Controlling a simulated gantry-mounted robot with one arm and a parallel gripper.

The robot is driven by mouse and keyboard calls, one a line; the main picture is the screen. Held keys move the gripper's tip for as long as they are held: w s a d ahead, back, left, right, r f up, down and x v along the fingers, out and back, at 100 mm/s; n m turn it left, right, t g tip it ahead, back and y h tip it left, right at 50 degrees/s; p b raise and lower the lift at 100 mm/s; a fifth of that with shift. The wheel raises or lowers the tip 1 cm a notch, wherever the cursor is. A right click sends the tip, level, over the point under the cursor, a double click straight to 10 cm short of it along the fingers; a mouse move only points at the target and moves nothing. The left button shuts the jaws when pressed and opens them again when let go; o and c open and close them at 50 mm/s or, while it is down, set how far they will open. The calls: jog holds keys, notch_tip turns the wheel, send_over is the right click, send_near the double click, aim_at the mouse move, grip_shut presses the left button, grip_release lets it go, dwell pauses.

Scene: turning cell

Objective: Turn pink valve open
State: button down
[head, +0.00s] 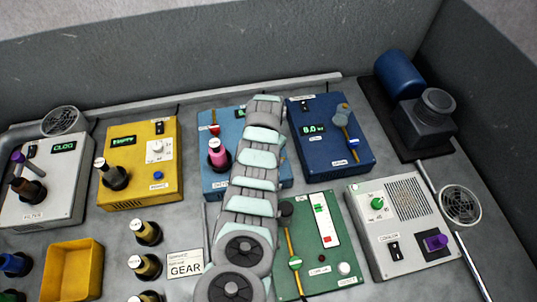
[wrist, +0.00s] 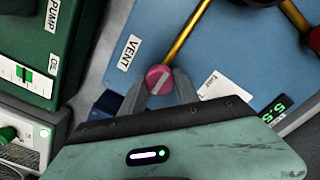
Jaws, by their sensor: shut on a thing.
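The pink valve is a round knob (wrist: 158,79) with a pale diagonal stripe, seen in the wrist view at the lower end of a gold rod (wrist: 187,36) on a light blue panel (wrist: 235,55). A "VENT" label (wrist: 130,52) sits beside it. My gripper (wrist: 159,86) is shut on the knob, one grey finger on either side. In the head view my arm covers the valve and my gripper; parts of the light blue box (head: 215,180) show beside the arm. A different pink handle (head: 219,152) stands on that box in a black base.
A dark blue box (head: 330,135) stands right of my arm, and a green box (head: 335,275) lies below it with a slider. A grey box (head: 405,255) is farther right. A yellow box (head: 165,185) and a white box (head: 60,205) stand left. Several dark-and-gold parts stand near an open yellow bin (head: 75,245).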

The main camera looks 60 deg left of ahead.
dwell(0.3)
jog(key=c, duration=0.9)
grip_release()
notch_tip(320, 180, up, 11)
jog(key=shift+f, duration=0.1)
